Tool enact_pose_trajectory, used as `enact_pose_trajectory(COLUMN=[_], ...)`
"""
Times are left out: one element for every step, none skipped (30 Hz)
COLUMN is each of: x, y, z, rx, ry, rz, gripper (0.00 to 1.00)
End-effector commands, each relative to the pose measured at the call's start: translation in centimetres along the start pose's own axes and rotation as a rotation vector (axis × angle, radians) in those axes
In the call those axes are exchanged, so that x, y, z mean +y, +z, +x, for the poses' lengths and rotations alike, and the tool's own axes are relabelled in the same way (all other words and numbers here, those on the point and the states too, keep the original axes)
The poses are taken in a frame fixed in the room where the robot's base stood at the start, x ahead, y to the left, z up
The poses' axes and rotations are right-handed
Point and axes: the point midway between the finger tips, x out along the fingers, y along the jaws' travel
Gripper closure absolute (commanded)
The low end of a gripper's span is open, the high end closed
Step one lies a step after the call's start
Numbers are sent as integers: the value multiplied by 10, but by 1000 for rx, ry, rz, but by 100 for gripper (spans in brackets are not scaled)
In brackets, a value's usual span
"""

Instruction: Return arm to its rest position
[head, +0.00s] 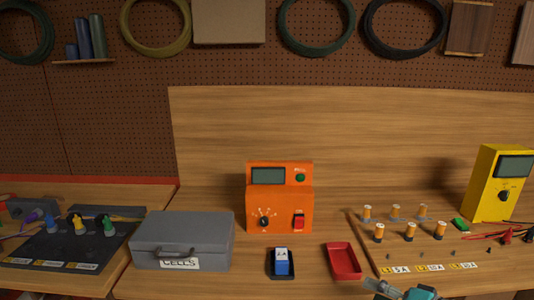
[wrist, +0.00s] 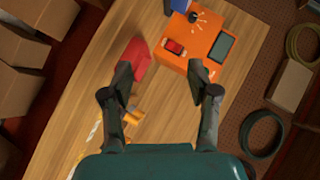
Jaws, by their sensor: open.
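My gripper (wrist: 160,76) is open in the wrist view, with its two dark fingers apart and nothing between them. In the head view only part of my gripper (head: 384,289) shows at the bottom edge, right of the red tray (head: 343,262). The rest of the arm is out of the frame. The wrist view looks down on the bench, with the orange tester (wrist: 208,42) beyond the fingertips and the red tray (wrist: 134,62) beside the left finger.
A grey case (head: 183,240) stands left of the orange tester (head: 280,205). A blue block (head: 282,263) sits in a black tray. Several orange-topped spools (head: 410,231) stand on the right, near a yellow meter (head: 492,187). A pegboard wall (head: 110,110) is behind.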

Motion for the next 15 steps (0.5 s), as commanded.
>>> enact_pose_trajectory(x=[3,5,7,9,12,15,17,20,24,26,30,33,37,41,47], y=[4,5,8,10,12,15,18,21,25,28,32,37,42,46,53], z=[1,2,4,5,6,7,9,10,12,13,15,16,18,19,20], rx=[6,11,17,21,26,33,39,45,54,60,68,78,87,95,109], ry=[3,5,6,8,10,12,15,18,22,24,28,34,38,43,51], rz=[4,5,7,8,10,13,14,16,19,20,23,24,26,27,29], gripper=[40,40,40,40,40,40,40,40,40,40,40,40,40,40,40])
